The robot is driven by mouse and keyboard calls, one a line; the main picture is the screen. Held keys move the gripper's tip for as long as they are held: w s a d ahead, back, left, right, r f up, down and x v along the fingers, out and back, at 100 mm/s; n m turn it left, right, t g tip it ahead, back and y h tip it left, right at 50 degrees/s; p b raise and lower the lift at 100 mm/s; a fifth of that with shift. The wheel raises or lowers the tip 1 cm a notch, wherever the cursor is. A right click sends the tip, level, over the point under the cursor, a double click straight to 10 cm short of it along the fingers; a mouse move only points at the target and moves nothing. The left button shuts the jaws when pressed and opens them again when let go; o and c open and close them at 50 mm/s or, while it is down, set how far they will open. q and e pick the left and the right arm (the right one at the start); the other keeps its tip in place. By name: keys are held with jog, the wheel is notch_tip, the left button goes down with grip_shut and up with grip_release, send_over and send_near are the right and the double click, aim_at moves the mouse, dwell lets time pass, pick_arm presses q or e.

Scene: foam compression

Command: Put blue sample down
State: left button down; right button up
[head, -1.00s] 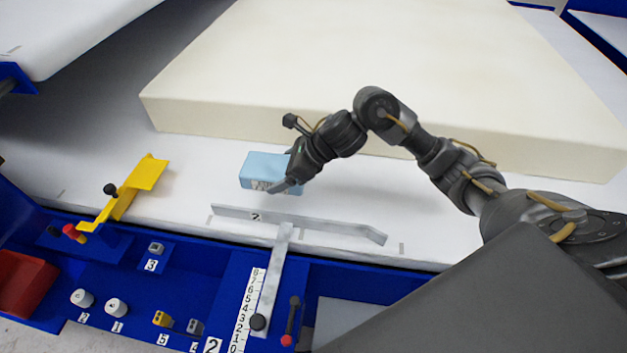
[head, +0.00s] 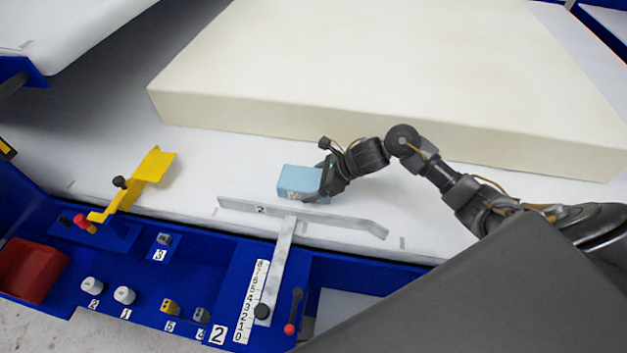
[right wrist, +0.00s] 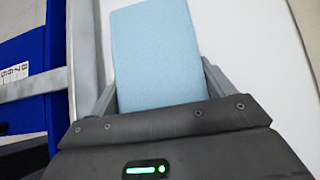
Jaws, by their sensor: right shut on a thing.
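The blue sample (head: 298,180) is a light blue foam block over the white table surface, just behind the grey metal guide bar. My right gripper (head: 318,184) is shut on its right end. In the right wrist view the blue sample (right wrist: 158,55) sits between the two fingers of the right gripper (right wrist: 160,90). I cannot tell whether its underside touches the table. My left gripper is not in view.
A large cream foam slab (head: 380,75) lies behind. The grey guide bar (head: 310,216) runs along the front, beside a numbered scale (head: 252,300). A yellow bracket (head: 138,182) stands at left. White surface is free between bracket and sample.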

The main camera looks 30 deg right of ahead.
jog(key=shift+f+b, duration=0.2)
jog(key=shift+b, duration=0.1)
jog(key=o, duration=0.9)
jog(key=shift+r, duration=0.1)
jog(key=shift+r+p, duration=0.25)
jog(key=shift+p, duration=0.15)
jog(key=b+v, duration=0.2)
jog(key=v, duration=0.9)
jog(key=shift+s+d+r, duration=0.2)
jog(key=shift+d, duration=0.05)
